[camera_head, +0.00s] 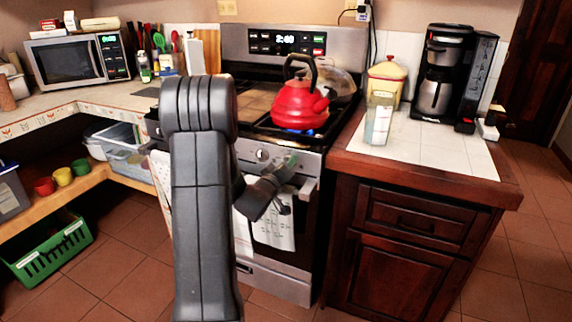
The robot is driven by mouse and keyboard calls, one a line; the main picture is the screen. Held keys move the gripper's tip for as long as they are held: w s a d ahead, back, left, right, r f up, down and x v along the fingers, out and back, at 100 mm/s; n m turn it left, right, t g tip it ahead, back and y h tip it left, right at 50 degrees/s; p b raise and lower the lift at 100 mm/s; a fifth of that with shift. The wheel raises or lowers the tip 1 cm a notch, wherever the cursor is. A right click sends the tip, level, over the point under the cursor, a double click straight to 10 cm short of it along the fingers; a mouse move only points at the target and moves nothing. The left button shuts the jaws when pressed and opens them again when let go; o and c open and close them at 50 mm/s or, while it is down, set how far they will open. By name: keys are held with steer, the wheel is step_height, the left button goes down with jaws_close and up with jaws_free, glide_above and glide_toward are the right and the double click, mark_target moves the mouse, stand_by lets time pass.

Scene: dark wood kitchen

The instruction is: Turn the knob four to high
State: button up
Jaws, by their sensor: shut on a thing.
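The stove (295,42) stands in the middle, with a knob panel along its front. One knob (262,155) shows uncovered to the right of my arm. My gripper (287,166) reaches the right part of the panel and is shut on a knob there, which the fingers mostly hide. The knob's exact angle cannot be read. My upper arm covers the left part of the panel. A red kettle (298,103) sits on the front right burner, and a blue flame (297,131) shows under it.
The oven handle (308,187) and a hanging towel (274,228) are just below my gripper. The right counter (440,157) holds a glass jar (379,118), a canister and a coffee maker (440,75). The floor right of the cabinet is clear.

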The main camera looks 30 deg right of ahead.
stand_by(0.4)
steer(key=o, duration=1)
steer(key=shift+c, duration=0.2)
steer(key=v, duration=1.4)
steer(key=x, duration=1.4)
